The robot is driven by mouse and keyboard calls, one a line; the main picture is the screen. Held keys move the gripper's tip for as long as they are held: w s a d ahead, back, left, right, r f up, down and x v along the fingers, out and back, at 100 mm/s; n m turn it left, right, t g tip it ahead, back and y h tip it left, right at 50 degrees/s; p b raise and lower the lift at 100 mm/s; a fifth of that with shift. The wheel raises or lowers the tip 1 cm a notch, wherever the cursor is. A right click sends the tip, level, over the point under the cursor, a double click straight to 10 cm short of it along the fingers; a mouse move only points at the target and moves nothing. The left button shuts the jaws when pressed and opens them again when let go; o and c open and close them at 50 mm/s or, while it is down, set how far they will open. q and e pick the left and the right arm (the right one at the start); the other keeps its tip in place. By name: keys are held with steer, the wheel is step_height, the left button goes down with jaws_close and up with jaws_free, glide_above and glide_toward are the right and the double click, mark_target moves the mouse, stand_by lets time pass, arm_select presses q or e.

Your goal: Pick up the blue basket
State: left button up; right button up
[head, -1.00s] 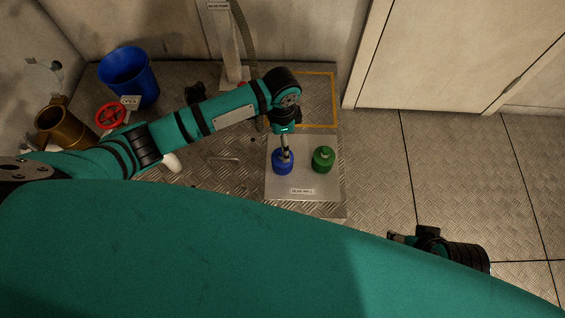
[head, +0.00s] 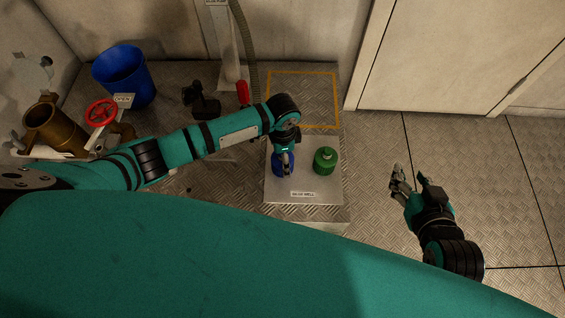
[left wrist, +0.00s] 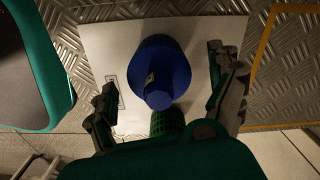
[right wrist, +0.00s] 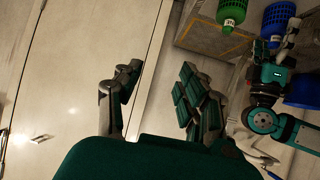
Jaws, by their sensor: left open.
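The blue basket (head: 276,166) stands on a pale plate (head: 300,194), partly hidden by my left gripper (head: 285,158) just above it. In the left wrist view the blue basket (left wrist: 160,65) shows between the two spread fingers of my left gripper (left wrist: 168,95), with a gap on each side. The left gripper is open and holds nothing. My right gripper (head: 398,180) is open and empty over the floor, right of the plate; its spread fingers also show in the right wrist view (right wrist: 157,86). The blue basket also shows at the top of that view (right wrist: 278,17).
A green basket (head: 325,161) stands close to the right of the blue one. Behind are an orange-outlined area (head: 305,98) and a hose (head: 247,50). A blue bucket (head: 126,75), red handwheel (head: 101,112) and brass pipe (head: 55,125) stand left. The floor right is clear.

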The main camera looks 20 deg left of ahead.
arm_select(q)
step_height(320, 180, down, 3)
steer(key=shift+r+b, duration=0.15)
steer(key=shift+b, duration=0.35)
arm_select(e)
steer(key=w+a+r+t+y, duration=0.1)
steer(key=w+r+t, duration=0.2)
steer(key=r, duration=0.2)
steer(key=shift+w+a+r+t, duration=0.15)
steer(key=shift+a+t, duration=0.15)
arm_select(q)
steer(key=c, duration=1.3)
